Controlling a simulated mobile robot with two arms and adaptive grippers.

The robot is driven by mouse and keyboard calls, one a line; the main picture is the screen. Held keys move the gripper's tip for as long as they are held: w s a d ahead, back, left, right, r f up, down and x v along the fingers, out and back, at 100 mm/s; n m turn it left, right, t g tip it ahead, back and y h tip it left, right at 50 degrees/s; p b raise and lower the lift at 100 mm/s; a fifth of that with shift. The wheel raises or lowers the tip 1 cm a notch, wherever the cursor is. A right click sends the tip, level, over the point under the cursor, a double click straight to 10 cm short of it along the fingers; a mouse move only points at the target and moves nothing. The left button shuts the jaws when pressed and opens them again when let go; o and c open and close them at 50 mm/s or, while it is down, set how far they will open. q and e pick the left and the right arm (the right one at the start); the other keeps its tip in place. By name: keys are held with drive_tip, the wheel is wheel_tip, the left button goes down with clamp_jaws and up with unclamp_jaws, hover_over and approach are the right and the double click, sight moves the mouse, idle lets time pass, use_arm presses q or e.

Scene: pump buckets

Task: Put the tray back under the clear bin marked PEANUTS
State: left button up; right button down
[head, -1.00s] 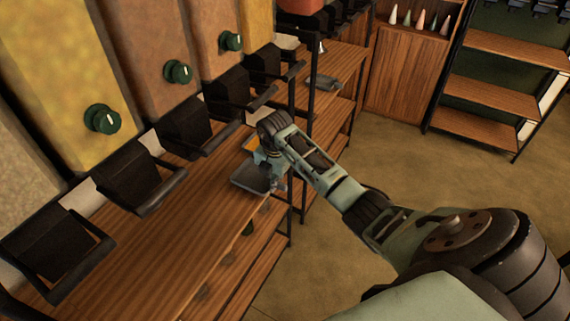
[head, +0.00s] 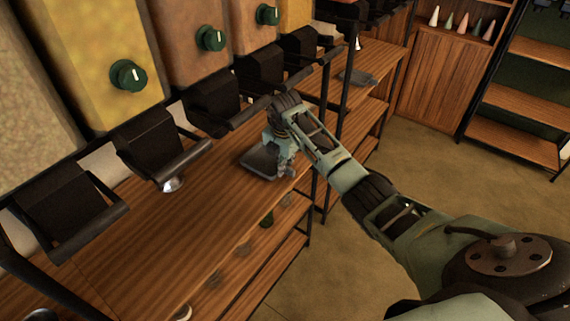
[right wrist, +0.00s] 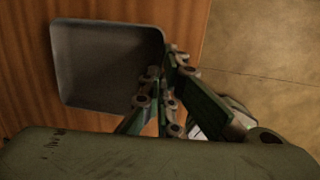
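A dark grey square tray (head: 258,163) is at the wooden counter's front edge, low over or on the top; I cannot tell if it touches. My right gripper (head: 281,158) is at its right side. In the right wrist view the tray (right wrist: 105,65) lies flat, with the fingers (right wrist: 165,85) closed at its right rim. Tall bins stand along the back: a speckled pale one (head: 25,85), a yellow one (head: 95,40) and an orange-brown one (head: 185,20). No PEANUTS label is readable. My left gripper is not in view.
Black dispenser spouts (head: 160,145) jut over the counter (head: 150,240), with a shiny metal piece (head: 173,185) below one. Another grey tray (head: 357,77) lies on the farther counter. The near left counter is clear.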

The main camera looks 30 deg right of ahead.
drive_tip(key=c, duration=2.5)
unclamp_jaws()
drive_tip(key=shift+f+b, duration=0.3)
drive_tip(key=shift+f, duration=0.15)
drive_tip(key=o, duration=0.6)
drive_tip(key=shift+o, duration=0.2)
